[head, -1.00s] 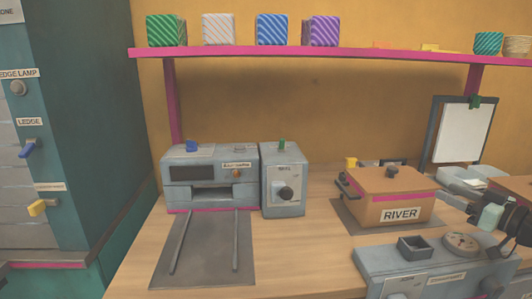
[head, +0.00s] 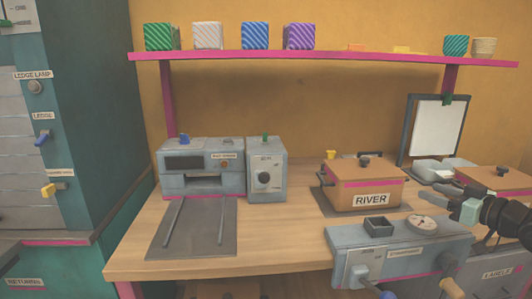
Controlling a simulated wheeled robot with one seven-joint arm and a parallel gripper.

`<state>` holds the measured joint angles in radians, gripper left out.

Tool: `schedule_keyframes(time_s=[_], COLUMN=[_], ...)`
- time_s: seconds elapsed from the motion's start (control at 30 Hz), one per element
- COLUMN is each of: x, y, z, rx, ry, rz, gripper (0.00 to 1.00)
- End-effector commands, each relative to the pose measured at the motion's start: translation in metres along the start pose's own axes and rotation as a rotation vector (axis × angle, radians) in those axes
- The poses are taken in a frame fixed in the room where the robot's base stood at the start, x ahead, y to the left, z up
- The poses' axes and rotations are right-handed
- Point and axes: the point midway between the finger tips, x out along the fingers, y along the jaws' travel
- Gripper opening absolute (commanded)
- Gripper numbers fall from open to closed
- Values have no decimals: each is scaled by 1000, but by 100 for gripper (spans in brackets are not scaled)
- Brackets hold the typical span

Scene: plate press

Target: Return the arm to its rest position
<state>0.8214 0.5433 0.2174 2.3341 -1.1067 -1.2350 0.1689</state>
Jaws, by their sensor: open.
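My gripper (head: 460,208), pale grey-green on a black wrist, shows at the right edge of the head view. It points left, above the right part of the grey control box (head: 400,258) and in front of the right-hand brown box. Its jaws are open, and I see nothing held in them. The fingertips are small in the picture. The rest of my arm runs out of view to the right.
A plate press (head: 202,168) with a railed dark mat stands on the bench, beside a grey knob box (head: 266,170). A brown RIVER box (head: 362,187) sits right of centre. A pink shelf (head: 330,57) holds patterned cubes. The bench's front left is clear.

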Motion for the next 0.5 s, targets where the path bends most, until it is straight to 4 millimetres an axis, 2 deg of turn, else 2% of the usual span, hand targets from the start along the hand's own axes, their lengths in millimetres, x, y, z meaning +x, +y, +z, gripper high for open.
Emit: schedule_keyframes(time_s=[0.27,0.37,0.47,0.5], x=[37,50,60,63], y=[-39,-62,-93,-110], z=[-6,-8,-11,-13], rx=[-38,-52,-70,-78], ry=[-169,-255,-365,-418], rz=[6,10,13,12], gripper=[51,51,51,51])
